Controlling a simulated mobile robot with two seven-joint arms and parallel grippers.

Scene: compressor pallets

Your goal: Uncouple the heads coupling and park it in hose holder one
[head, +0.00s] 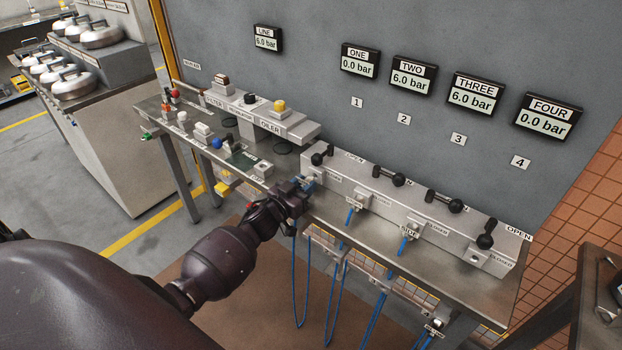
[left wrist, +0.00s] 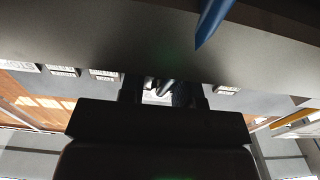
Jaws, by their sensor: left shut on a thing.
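My left gripper (head: 305,186) is at the left end of the grey outlet manifold (head: 345,178), by outlet one. It is shut on a coupling that the fingers mostly hide; a blue hose (head: 296,285) hangs below it. I cannot read a heads label or tell whether the coupling is still seated on the outlet. In the left wrist view the fingers (left wrist: 165,95) close around a small grey part, and a blue hose (left wrist: 212,20) shows above. My right gripper is out of view.
Display ONE (head: 360,61) reads 0.0 bar; TWO (head: 413,75) and THREE (head: 476,95) read 6.0; FOUR (head: 547,118) reads 0.0. Black valve handles (head: 388,175) top the manifold. Other blue-hose couplings (head: 404,245) stand to the right. The oiler block (head: 270,125) is behind left.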

